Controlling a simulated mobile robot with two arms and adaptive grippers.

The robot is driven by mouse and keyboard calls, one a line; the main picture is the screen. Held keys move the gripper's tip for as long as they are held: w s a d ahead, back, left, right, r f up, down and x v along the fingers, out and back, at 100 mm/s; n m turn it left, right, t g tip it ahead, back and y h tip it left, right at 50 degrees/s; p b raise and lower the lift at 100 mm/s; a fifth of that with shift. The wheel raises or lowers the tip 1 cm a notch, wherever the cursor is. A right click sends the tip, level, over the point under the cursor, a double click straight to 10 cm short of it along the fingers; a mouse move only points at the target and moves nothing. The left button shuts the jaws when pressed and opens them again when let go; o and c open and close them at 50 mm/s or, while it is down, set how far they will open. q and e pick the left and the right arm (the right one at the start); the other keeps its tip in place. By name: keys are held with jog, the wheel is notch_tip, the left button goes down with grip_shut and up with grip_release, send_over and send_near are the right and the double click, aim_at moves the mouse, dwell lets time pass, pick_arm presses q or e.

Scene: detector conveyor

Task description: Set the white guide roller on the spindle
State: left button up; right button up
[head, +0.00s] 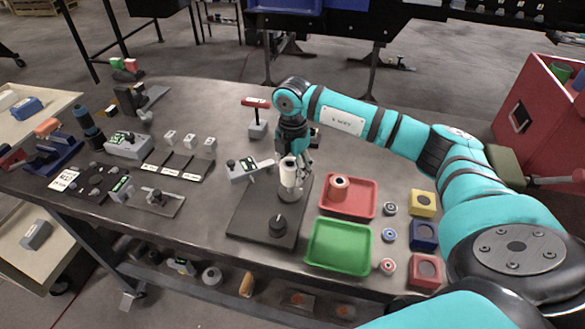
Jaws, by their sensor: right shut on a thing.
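My right gripper (294,158) reaches in from the right and points down over the dark base plate (252,208). It is shut on the white guide roller (289,175), which is upright. The roller is at the round grey mount (291,193) on the plate. The spindle itself is hidden, so I cannot tell whether the roller is around it or just above it. My left gripper is not in view.
A red tray (366,208) holds an orange-brown and white roller (339,187). An empty green tray (338,247) is in front. A black knob (278,226) stands on the plate. A grey device (245,170) is just left of the gripper. Colored blocks (423,236) line the right.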

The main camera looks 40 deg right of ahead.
jog(key=shift+f+b, duration=0.45)
jog(key=shift+f, duration=0.2)
dwell(0.5)
jog(key=shift+f, duration=0.35)
jog(key=shift+f+b, duration=0.3)
jog(key=shift+b, duration=0.15)
jog(key=shift+f, duration=0.35)
jog(key=shift+f+b, duration=0.3)
jog(key=shift+b, duration=0.15)
dwell(0.4)
jog(key=shift+f, duration=0.15)
